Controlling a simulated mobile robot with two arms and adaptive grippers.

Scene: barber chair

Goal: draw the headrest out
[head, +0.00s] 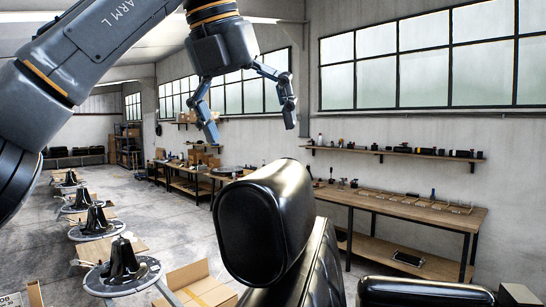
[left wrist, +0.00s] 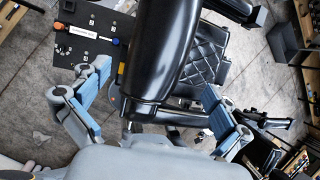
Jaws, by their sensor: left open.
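The headrest (head: 262,222) is a glossy black padded block on top of the barber chair, at the lower middle of the head view. My left gripper (head: 252,124) hangs above it with its two fingers spread wide, open and empty. A clear gap shows between the fingertips and the headrest top. In the left wrist view the headrest (left wrist: 158,65) lies between the open fingers, apart from both. Behind it is the black quilted chair (left wrist: 205,58). How the headrest joins the backrest is hidden. My right gripper is not seen.
A black padded armrest (head: 425,291) is at the bottom right. A wooden workbench (head: 425,210) and a wall shelf (head: 395,152) stand behind. An open cardboard box (head: 200,288) lies on the floor left of the chair. The air around the headrest looks clear.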

